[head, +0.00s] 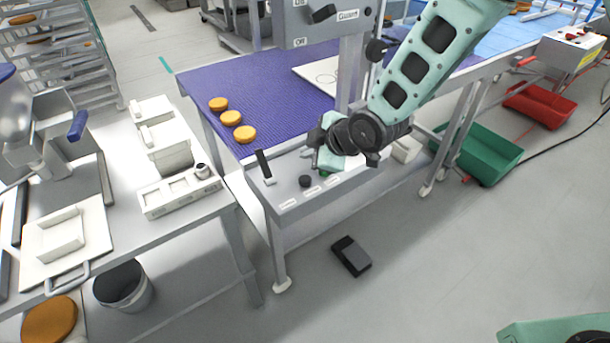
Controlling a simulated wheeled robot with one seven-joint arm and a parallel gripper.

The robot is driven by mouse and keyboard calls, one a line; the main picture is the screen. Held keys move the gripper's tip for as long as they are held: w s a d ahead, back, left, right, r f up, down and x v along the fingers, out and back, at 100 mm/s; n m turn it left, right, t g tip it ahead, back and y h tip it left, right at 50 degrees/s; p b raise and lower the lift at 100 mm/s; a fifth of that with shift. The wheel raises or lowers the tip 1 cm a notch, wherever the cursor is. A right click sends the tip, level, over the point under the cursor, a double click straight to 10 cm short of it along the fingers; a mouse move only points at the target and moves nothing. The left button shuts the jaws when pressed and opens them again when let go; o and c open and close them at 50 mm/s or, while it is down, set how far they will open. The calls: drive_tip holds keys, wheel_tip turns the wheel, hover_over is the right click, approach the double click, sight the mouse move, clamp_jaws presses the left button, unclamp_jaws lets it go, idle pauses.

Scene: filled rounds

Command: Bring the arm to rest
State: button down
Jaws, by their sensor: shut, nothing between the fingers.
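My arm reaches in from the upper right of the head view. My gripper (322,160) is at its lower end, over the grey front panel of the purple-topped machine table. Its fingers are small and partly hidden by the wrist, and it appears shut with nothing held. A green round shape (331,163) shows right at the gripper; I cannot tell whether it is a button on the panel behind it. A black knob (305,181) sits on the panel just below and left of the gripper.
Several orange-brown rounds (231,117) lie on the purple belt (270,80). A grey box on a post (315,22) stands behind. A white side table (120,235) with containers is at left. A black pedal (351,256) lies on open floor. Green (478,153) and red (540,105) crates stand right.

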idle(0.7)
drive_tip(key=s+d+r+m+g+h, duration=0.2)
drive_tip(key=s+d+r+m, duration=0.1)
drive_tip(key=s, duration=0.7)
drive_tip(key=s+d+r+m+g+h, duration=0.2)
drive_tip(key=s+d+r+m, duration=0.2)
drive_tip(key=s, duration=0.6)
drive_tip(key=s+d+r+m+g+h, duration=0.2)
drive_tip(key=s+d+r+m, duration=0.1)
drive_tip(key=s, duration=0.7)
drive_tip(key=d+r, duration=0.1)
drive_tip(key=d, duration=0.1)
drive_tip(key=shift+d, duration=0.4)
